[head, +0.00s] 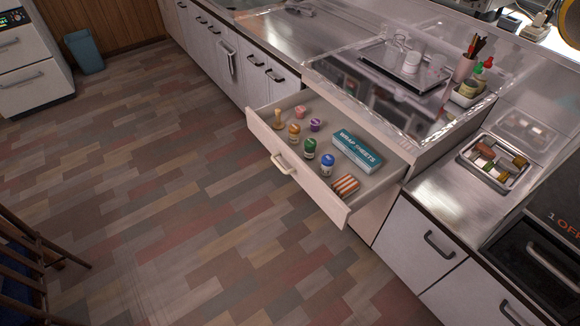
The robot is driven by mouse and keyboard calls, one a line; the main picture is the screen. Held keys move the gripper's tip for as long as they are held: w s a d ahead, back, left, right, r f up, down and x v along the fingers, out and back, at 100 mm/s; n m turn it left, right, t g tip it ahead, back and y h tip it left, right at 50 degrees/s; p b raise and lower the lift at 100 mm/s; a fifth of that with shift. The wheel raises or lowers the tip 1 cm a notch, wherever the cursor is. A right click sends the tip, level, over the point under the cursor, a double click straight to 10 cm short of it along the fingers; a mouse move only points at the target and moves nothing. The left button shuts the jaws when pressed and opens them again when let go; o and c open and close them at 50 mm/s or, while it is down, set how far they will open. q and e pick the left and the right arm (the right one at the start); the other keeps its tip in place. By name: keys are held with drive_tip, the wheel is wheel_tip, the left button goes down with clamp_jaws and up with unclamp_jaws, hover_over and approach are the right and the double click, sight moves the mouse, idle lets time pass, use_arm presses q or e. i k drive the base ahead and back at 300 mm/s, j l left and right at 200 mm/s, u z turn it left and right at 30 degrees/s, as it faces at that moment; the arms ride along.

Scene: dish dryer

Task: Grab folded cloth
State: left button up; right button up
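A small orange-and-white striped item (346,185), which looks like a folded cloth, lies in the open drawer (280,167), near its right front corner. It is close to the drawer's front panel and in front of a teal "WRAP SHEETS" box (357,150). Nothing covers its top in the head view. Neither of my grippers shows in this view.
Several small jars, including a green one (310,147) and a blue-topped one (327,164), stand in the drawer. A glossy counter (400,105) sits behind it. A tray (475,170) with food lies to the right. The floor (190,200) in front is clear.

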sight(343, 187)
drive_tip(key=i+j, duration=0.25)
drive_tip(key=i+j+z, duration=0.25)
drive_tip(key=z, duration=0.15)
drive_tip(key=i+j+z, duration=0.35)
drive_tip(key=k, duration=0.05)
